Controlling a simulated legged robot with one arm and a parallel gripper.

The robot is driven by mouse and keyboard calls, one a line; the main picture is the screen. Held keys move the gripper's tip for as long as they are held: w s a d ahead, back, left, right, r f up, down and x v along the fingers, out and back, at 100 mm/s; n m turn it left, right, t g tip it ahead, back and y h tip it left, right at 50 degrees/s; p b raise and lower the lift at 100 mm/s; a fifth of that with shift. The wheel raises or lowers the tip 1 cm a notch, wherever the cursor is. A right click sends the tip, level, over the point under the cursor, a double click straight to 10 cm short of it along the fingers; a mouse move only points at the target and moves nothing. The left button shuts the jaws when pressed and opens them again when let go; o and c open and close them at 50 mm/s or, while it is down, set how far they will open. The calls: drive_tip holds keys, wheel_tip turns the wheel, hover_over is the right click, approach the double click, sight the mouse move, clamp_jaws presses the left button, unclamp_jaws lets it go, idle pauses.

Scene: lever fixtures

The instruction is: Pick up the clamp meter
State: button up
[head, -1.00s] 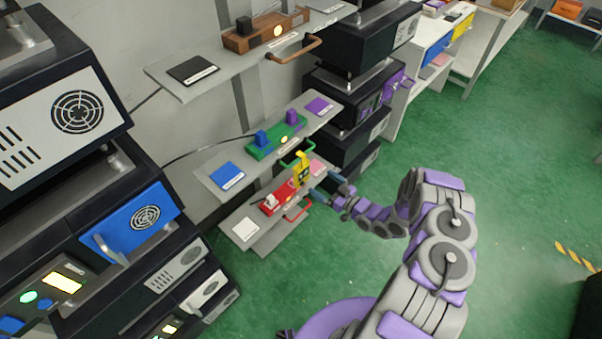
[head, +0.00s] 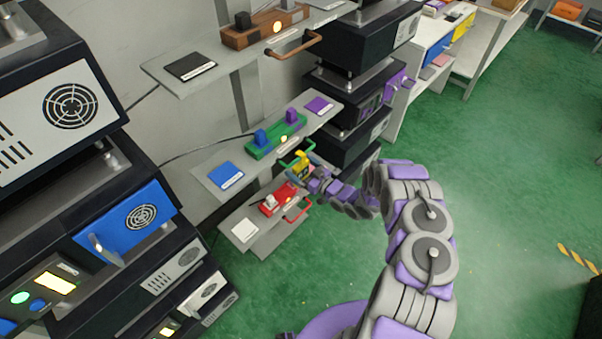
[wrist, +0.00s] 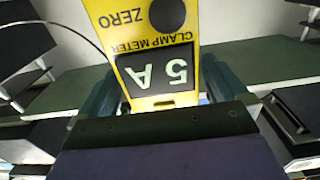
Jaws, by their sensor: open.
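In the head view the clamp meter (head: 301,161) is a small yellow shape at the right end of the lower shelf, partly hidden by my gripper (head: 310,167). In the wrist view my gripper's (wrist: 160,88) dark fingers are open, one on each side of the meter's near end. I cannot tell whether either finger touches it.
A red lever fixture (head: 277,199) with a red handle (head: 297,209) sits left of the meter. A green fixture (head: 276,137) with blue and purple levers is on the shelf above. Black cabinets (head: 345,110) stand behind. Green floor (head: 490,170) is clear at right.

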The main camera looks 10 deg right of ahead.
drive_tip(key=c, duration=1.2)
drive_tip(key=shift+r, duration=0.1)
